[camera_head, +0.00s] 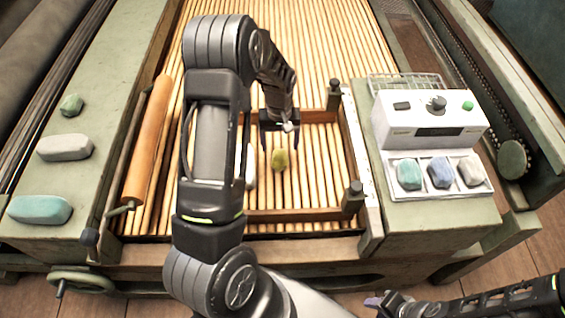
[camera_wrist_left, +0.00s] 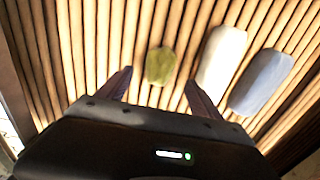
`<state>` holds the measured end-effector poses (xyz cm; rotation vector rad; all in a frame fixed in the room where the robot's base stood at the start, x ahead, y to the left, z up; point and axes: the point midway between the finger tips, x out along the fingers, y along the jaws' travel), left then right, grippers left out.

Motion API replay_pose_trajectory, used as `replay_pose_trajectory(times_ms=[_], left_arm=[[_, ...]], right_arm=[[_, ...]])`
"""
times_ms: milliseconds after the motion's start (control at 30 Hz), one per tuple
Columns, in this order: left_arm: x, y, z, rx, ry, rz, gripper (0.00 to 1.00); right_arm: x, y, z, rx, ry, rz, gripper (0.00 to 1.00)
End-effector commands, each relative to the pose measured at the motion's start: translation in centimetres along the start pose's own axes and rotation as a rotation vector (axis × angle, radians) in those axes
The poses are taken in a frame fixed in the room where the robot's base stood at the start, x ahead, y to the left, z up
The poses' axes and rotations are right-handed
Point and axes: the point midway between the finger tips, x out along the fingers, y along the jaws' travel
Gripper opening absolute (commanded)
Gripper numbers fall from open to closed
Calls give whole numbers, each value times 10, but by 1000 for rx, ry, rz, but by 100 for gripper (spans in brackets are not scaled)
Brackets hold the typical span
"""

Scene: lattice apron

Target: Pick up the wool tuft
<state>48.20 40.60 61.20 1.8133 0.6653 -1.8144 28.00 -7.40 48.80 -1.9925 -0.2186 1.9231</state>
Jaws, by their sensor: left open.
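A small olive-green wool tuft (camera_head: 280,159) lies on the wooden slats inside the framed area, and it also shows in the left wrist view (camera_wrist_left: 160,66). My left gripper (camera_head: 280,146) is open and empty above the slats, just behind the tuft in the head view. In the left wrist view the tuft appears beyond the fingertips (camera_wrist_left: 157,88), roughly between their lines, with no contact visible. A white tuft (camera_wrist_left: 222,58) and a blue tuft (camera_wrist_left: 261,82) lie beside it; my arm mostly hides them in the head view. My right gripper (camera_head: 386,302) is at the bottom edge, its jaws unclear.
A wooden frame with dark posts (camera_head: 353,197) surrounds the tufts. An orange roller (camera_head: 149,140) lies left. Green, white and teal pieces rest on the left ledge (camera_head: 45,232). A white scale-like box (camera_head: 430,112) and a tray (camera_head: 442,192) with several pieces stand right.

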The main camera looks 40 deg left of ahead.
Motion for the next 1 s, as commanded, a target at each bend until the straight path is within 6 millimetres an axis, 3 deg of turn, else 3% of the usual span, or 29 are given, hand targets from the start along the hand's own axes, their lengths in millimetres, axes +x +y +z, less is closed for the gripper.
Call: replay_pose_trajectory(times_ms=[333,600,1000], left_arm=[[2,0,0,0,0,0,75],[26,0,0,0,-2,0,75],[33,0,0,0,-1,0,75]], right_arm=[[0,0,0,0,0,0,36],[2,1,0,0,0,0,36],[2,1,0,0,0,0,36]])
